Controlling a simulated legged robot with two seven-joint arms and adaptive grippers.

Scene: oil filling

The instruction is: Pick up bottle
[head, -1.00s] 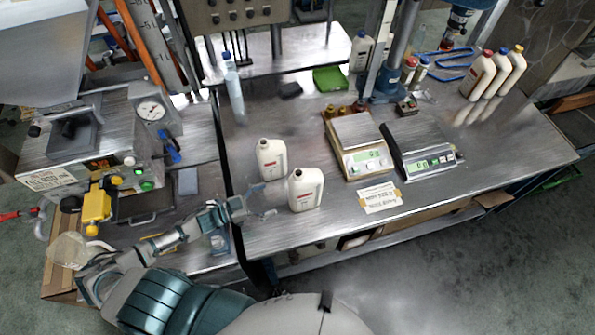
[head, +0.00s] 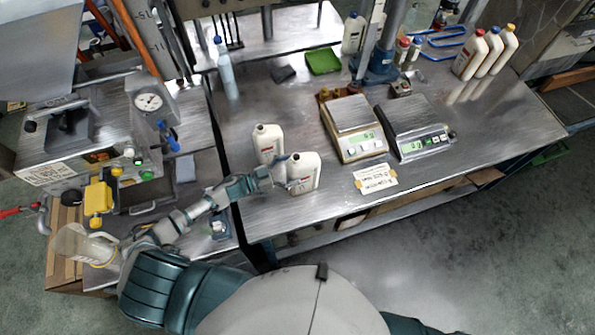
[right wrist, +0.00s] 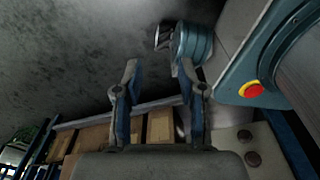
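Two white bottles without visible caps stand upright on the metal table in the head view. One bottle (head: 267,142) is farther back and left; the nearer bottle (head: 306,172) stands just right of and in front of it. My left gripper (head: 289,177) is at the nearer bottle's left side, with its fingers against or around it. The bottle hides part of the fingers, so I cannot tell whether they are closed on it. My right gripper (right wrist: 156,72) is open and empty above the floor in the right wrist view.
Two scales (head: 360,142) (head: 421,145) and a paper label (head: 375,179) lie right of the bottles. Capped bottles (head: 470,55) stand at the back right. A machine with a gauge (head: 149,102) is at left. The table's front edge is close to the nearer bottle.

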